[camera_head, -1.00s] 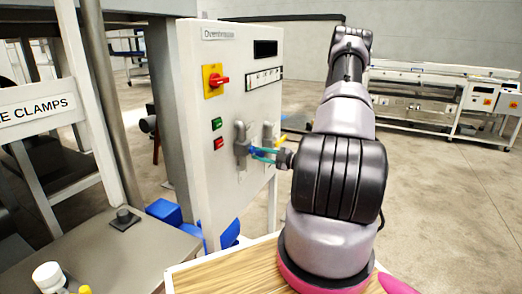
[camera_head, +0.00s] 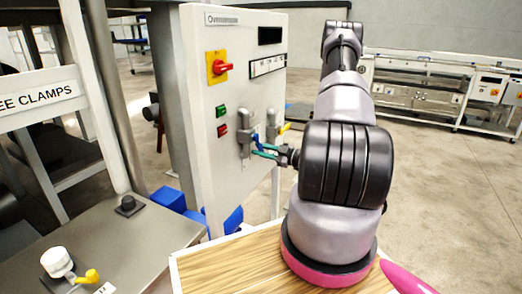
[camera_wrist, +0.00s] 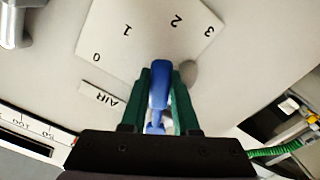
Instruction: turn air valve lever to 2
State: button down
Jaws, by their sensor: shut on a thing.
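The blue air valve lever (camera_wrist: 158,88) is on the cabinet front. It also shows small in the head view (camera_head: 255,137). My gripper (camera_wrist: 158,75) has its green fingers shut on the lever, one on each side; it also shows in the head view (camera_head: 262,149). Behind the lever is a pale dial plate (camera_wrist: 150,33) marked 0, 1, 2 and 3, with an AIR label (camera_wrist: 100,97) beside it. In the wrist view the lever stands roughly toward the space between 1 and 2; the exact mark is hard to tell. The lever's pivot is partly hidden by my gripper.
The cabinet (camera_head: 240,60) carries a red rotary switch (camera_head: 220,67) on yellow, green and red buttons, and grey handles. A second, yellow lever (camera_head: 284,127) is just right of the blue one. A wooden top (camera_head: 230,265) and grey metal table (camera_head: 130,230) lie below.

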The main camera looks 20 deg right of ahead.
jog(key=c, duration=0.7)
grip_release()
jog(key=shift+o, duration=0.2)
jog(key=shift+s+d, duration=0.1)
jog(key=v, duration=1)
jog(key=shift+s+d, duration=0.2)
jog(key=shift+s, duration=0.05)
